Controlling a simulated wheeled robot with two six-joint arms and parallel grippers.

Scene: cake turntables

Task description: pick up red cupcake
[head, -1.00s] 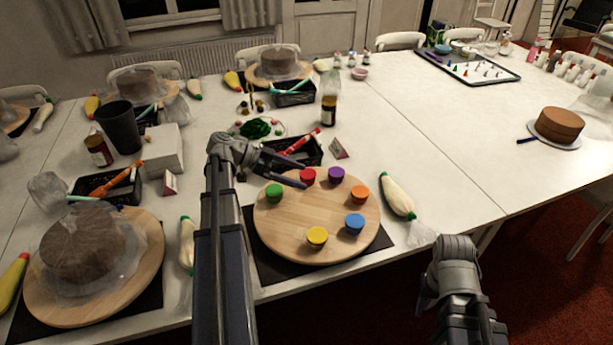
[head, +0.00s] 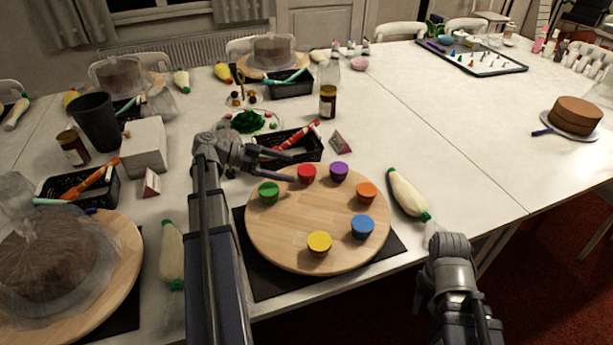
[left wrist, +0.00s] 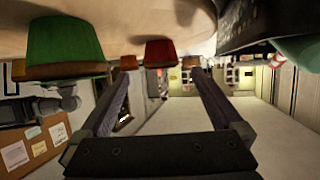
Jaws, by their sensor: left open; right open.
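The red cupcake (head: 307,174) stands upright at the far edge of a round wooden board (head: 290,235), between the green cupcake (head: 268,192) and the purple cupcake (head: 339,172). My left gripper (head: 289,166) is open and empty just left of the red cupcake, its fingers pointing toward it. In the left wrist view, the red cupcake (left wrist: 160,52) shows beyond and between the open fingertips, and the green cupcake (left wrist: 63,42) is close at the left. My right gripper (head: 421,288) is low at the right, away from the board, its fingers mostly hidden.
Orange (head: 366,193), blue (head: 362,227) and yellow (head: 319,242) cupcakes share the board. A black tray with a red pen (head: 298,147) lies close behind my left gripper. A piping bag (head: 408,194) lies right of the board. The table to the right is largely clear.

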